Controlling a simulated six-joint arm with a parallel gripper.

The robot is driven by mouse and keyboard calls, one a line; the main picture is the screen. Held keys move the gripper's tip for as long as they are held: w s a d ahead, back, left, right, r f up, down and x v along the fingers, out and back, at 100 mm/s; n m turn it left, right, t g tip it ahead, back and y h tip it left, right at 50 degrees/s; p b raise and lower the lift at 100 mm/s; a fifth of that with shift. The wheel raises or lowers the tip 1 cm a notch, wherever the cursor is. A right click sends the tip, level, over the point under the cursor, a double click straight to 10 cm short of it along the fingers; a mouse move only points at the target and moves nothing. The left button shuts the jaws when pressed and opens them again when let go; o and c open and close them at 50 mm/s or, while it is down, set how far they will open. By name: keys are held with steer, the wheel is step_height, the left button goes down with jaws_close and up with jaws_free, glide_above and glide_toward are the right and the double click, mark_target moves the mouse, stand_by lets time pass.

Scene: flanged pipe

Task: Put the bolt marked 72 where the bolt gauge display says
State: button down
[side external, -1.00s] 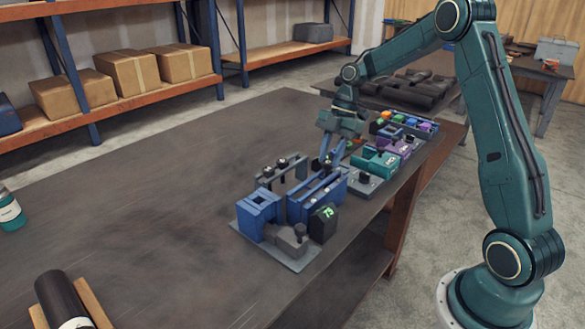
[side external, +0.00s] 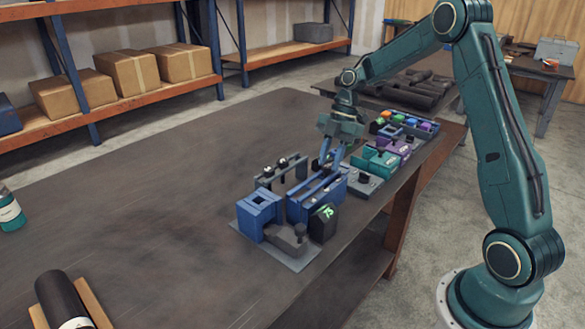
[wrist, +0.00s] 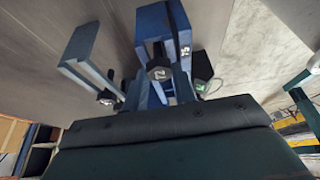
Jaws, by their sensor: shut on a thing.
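My gripper (side external: 331,158) is shut on a bolt, low over the far end of the blue twin-rail rack (side external: 318,198). In the wrist view the dark bolt head (wrist: 160,73) shows between the fingers; its pale marking is only partly readable. Whether its shank is clear of the rack is hidden. The bolt gauge display (side external: 324,222) is a dark block with green characters, too small to read surely; it also shows in the wrist view (wrist: 203,72). A blue block with a square opening (side external: 259,213) stands left of the display.
A grey rack (side external: 284,172) with dark bolts stands behind the blue rack. A grey stepped part (side external: 287,240) sits at the plate's front. Teal (side external: 376,162) and purple (side external: 396,147) fixtures and a tray of coloured pieces (side external: 408,126) lie to the right.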

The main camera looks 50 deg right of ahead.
steer(key=c, duration=0.7)
jaws_free()
steer(key=shift+o, duration=0.2)
steer(key=shift+r, duration=0.15)
steer(key=shift+r, duration=3.4)
